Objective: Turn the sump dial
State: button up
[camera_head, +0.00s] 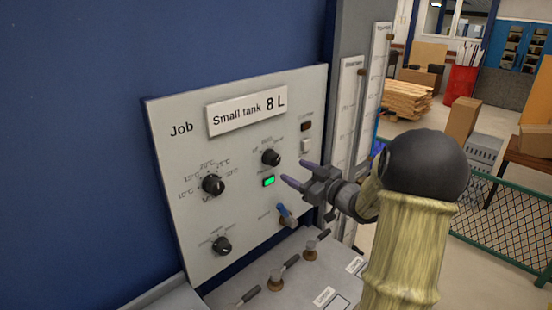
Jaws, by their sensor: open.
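A pale grey panel (243,219) carries three round black dials. The left dial (212,184) has temperature marks around it from about 10°C, and a small blurred label below it that may read sump. A second dial (271,157) sits at the upper right and a third dial (221,245) at the lower left; their labels are too small to read. My gripper (296,171) is open and empty, with its two purple-tipped fingers pointing left at the panel. It is right of the upper right dial and well right of the temperature dial, apparently touching neither.
A green-lit indicator (268,181) and a blue lever (285,214) sit on the panel near my gripper. Several handled valves, such as this one (276,283), stand on the ledge below. A sign (246,110) reads "Small tank 8 L". Tall gauges (346,115) stand at right.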

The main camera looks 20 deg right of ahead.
aim_at(276, 162)
jog(key=p+x, duration=0.2)
jog(key=x, duration=0.6)
jog(key=shift+w+p, duration=0.2)
jog(key=shift+p, duration=0.1)
